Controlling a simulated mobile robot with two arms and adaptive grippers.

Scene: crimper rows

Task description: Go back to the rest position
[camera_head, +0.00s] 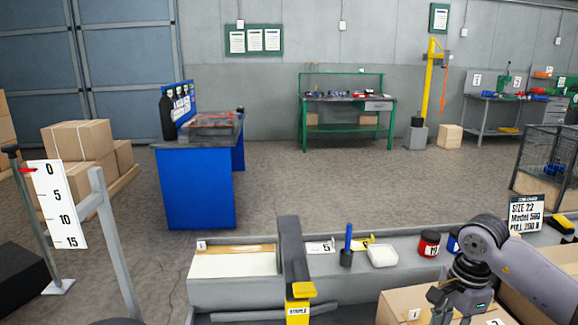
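My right arm comes in from the right. Its grey gripper (460,312) points down at the bottom right, over an open-looking cardboard box (393,306) with small numbered labels. Its fingertips are at the lower picture edge, so I cannot tell whether they are apart or hold anything. My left gripper is not in view. The grey bench (215,292) in front of me carries a dark grey upright arm (290,250) with a yellow labelled block (298,308) at its near end.
A scale board (58,204) stands left. Behind are a blue workstation (195,190) and open floor.

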